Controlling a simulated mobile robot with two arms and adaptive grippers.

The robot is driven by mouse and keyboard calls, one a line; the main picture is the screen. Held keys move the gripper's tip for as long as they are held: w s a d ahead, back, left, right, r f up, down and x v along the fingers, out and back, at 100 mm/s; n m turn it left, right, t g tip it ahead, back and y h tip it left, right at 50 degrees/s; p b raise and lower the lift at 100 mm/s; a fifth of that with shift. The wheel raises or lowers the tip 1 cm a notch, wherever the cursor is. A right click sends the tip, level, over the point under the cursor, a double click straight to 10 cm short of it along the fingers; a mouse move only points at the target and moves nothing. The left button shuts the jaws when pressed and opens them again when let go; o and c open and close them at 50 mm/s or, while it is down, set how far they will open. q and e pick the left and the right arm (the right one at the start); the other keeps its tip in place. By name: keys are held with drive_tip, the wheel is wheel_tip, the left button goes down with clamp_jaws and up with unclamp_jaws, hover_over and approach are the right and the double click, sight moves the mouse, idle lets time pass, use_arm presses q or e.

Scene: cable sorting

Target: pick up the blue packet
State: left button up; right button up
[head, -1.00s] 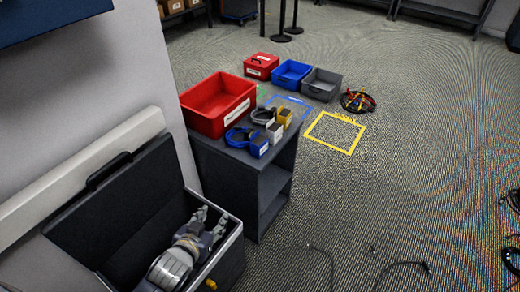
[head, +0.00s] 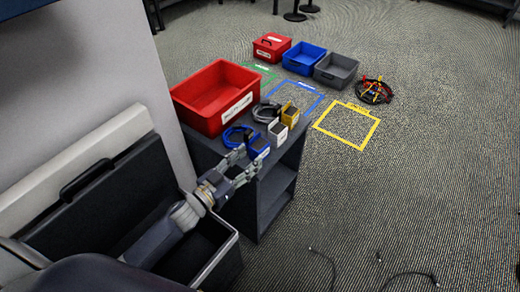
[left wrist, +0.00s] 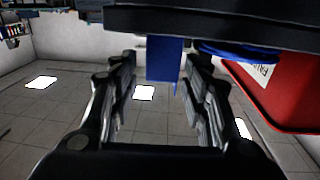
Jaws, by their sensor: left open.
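The blue packet (head: 259,145) is a small blue box with a white label, standing at the front of the dark cabinet top. My left gripper (head: 248,159) is open, with its fingers reaching toward the packet's near side. In the left wrist view the packet (left wrist: 163,62) shows in the gap between the two spread fingers (left wrist: 160,75). I cannot tell whether either finger touches it. My right gripper is not in view.
A blue cable coil (head: 236,136) lies beside the packet, with a white packet (head: 277,133) and yellow packet (head: 291,115) behind. A red bin (head: 196,113) stands on the cabinet (head: 262,205). An open dark case (head: 220,262) is below my arm.

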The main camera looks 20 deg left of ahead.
sight(253, 154)
use_arm(q)
drive_tip(key=shift+w+d, duration=0.2)
drive_tip(key=shift+w, duration=0.4)
drive_tip(key=shift+f+b+x, duration=0.1)
drive_tip(key=shift+b+x, duration=0.2)
drive_tip(key=shift+x, duration=0.95)
drive_tip(key=shift+f+b+x, duration=0.15)
drive_tip(key=shift+b+x, duration=0.1)
drive_tip(key=shift+x, duration=1.05)
drive_tip(key=shift+a, duration=0.15)
drive_tip(key=c, duration=0.6)
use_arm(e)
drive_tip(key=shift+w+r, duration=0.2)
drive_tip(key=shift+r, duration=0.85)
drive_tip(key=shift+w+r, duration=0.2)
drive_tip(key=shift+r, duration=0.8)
